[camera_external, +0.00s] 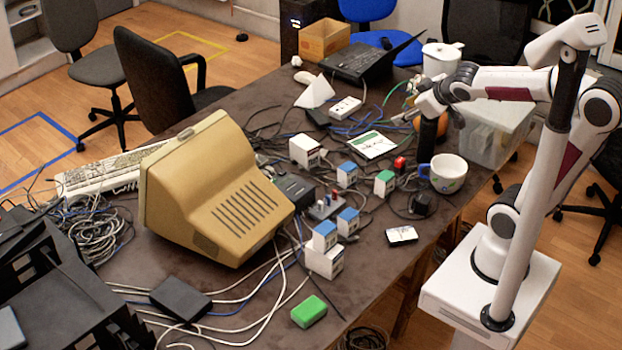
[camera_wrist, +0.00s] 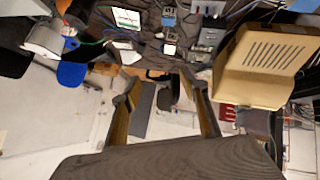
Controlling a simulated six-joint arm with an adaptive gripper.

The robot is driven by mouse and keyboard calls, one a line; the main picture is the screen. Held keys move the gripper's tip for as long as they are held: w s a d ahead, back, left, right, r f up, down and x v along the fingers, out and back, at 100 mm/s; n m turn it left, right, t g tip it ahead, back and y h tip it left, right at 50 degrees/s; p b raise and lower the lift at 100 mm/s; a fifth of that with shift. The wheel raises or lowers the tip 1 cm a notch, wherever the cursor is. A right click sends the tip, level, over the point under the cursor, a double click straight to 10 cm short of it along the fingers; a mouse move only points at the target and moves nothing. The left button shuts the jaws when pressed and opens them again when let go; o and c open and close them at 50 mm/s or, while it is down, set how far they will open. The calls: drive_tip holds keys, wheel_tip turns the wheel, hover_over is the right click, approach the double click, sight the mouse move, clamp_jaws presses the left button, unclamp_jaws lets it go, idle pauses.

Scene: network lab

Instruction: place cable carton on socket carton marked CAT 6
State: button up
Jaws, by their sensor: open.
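Several small cartons stand on the dark table; their print is too small to read, so I cannot tell which is marked CAT 6. Larger white cartons are at the middle (camera_external: 304,151) and near the front (camera_external: 323,264). Small blue-and-white cartons stand at the middle (camera_external: 347,175) and farther forward (camera_external: 348,222). Another blue-and-white carton (camera_external: 325,236) appears to rest on the front white one. A green-and-white carton (camera_external: 384,184) stands to the right. My gripper (camera_external: 415,100) is open and empty, raised above the table's right side, apart from the cartons. Its spread fingers show in the wrist view (camera_wrist: 158,80).
A beige monitor (camera_external: 215,190) stands left of the cartons. A mug (camera_external: 446,174), a white pot (camera_external: 442,58) and a clear bin (camera_external: 495,135) are on the right. Loose cables run between the cartons. A green block (camera_external: 309,311) lies near the front edge.

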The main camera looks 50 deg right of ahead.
drive_tip(key=s+a+f+m+g+y, duration=0.1)
drive_tip(key=s+a+f, duration=0.1)
drive_tip(key=s, duration=0.5)
drive_tip(key=s+a+f+m+g+y, duration=0.1)
drive_tip(key=s+a+f+g+y, duration=0.1)
drive_tip(key=s+a, duration=0.3)
drive_tip(key=s, duration=0.3)
drive_tip(key=shift+s+a+f, duration=0.25)
